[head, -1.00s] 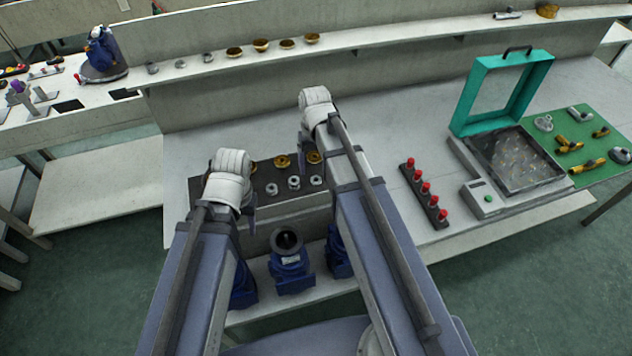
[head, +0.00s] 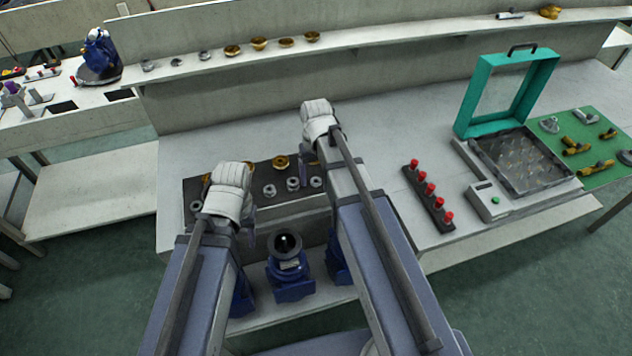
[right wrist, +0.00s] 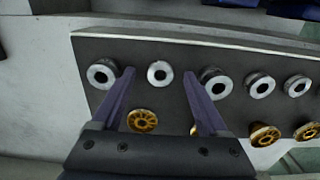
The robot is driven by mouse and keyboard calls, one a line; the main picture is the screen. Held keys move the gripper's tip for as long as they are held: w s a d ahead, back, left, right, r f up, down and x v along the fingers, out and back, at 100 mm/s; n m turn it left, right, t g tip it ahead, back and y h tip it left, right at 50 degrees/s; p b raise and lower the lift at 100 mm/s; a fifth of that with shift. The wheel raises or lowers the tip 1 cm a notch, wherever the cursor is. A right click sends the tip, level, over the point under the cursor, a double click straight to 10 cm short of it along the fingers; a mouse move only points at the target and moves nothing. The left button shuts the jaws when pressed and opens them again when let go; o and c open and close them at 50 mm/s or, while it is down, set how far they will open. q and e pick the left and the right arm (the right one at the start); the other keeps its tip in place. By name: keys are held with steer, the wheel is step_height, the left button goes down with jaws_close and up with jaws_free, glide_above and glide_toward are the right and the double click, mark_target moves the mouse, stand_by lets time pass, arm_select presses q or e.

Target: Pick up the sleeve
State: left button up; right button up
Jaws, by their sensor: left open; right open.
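The sleeves look to be the silver rings in a row on a dark mat (right wrist: 190,50); I cannot tell which one is meant. In the right wrist view one silver ring (right wrist: 160,73) lies between the open, empty fingertips of my right gripper (right wrist: 158,80), apart from both. Another ring (right wrist: 103,74) is left of the fingers and another (right wrist: 217,83) is close by the right fingertip. In the head view rings (head: 292,184) show between my arms. My right gripper (head: 312,150) is over the mat, its fingers mostly hidden. My left gripper (head: 248,238) is open near the mat's front.
Brass parts (head: 279,162) lie behind the rings. A blue pump body (head: 288,268) stands on the lower shelf in front. To the right are a strip with red knobs (head: 428,196), a teal-lidded case (head: 480,95) and a green mat (head: 606,172). Brass cups (head: 258,43) stand on the back ledge.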

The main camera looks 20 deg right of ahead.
steer(key=shift+f, duration=0.15)
jaws_close()
stand_by(0.4)
